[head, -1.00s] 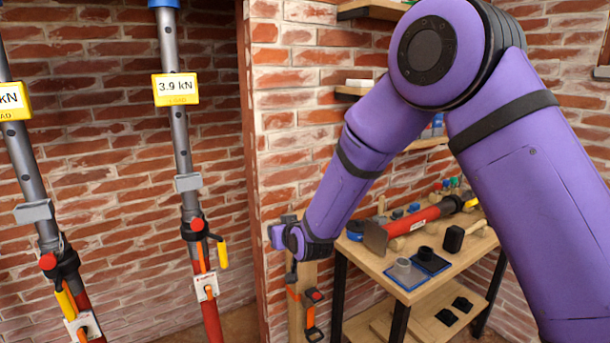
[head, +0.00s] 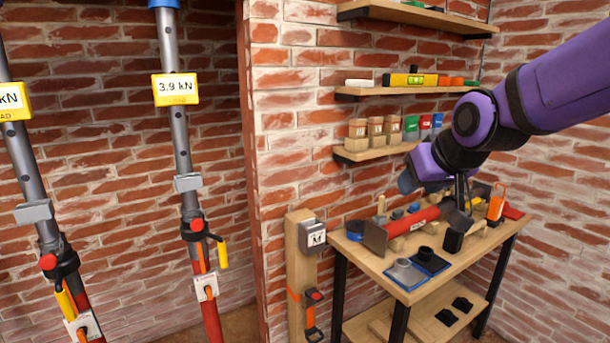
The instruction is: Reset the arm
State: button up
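My purple arm (head: 570,85) reaches in from the right edge, with its wrist (head: 470,120) in front of the shelves. My gripper (head: 458,192) points down over the workbench, near the end of a red tool. Its dark fingers are small and overlap dark items behind them, so I cannot tell whether they are open or shut, or whether they touch anything.
The workbench (head: 408,292) carries a red tool (head: 412,220) and a blue tray (head: 428,262). Shelves (head: 400,91) hang above it. Two load props (head: 178,130) with yellow readouts stand at left. A wooden post (head: 297,265) stands by the brick corner.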

jog(key=s+d+m+g+h, duration=0.1)
jog(key=s+d, duration=0.4)
jog(key=s, duration=0.5)
jog(key=s+d+m+g+h, duration=0.1)
jog(key=s+d, duration=0.4)
jog(key=s, duration=0.6)
jog(key=shift+s+r+g, duration=0.2)
jog(key=shift+r+g, duration=0.25)
jog(key=shift+g, duration=0.05)
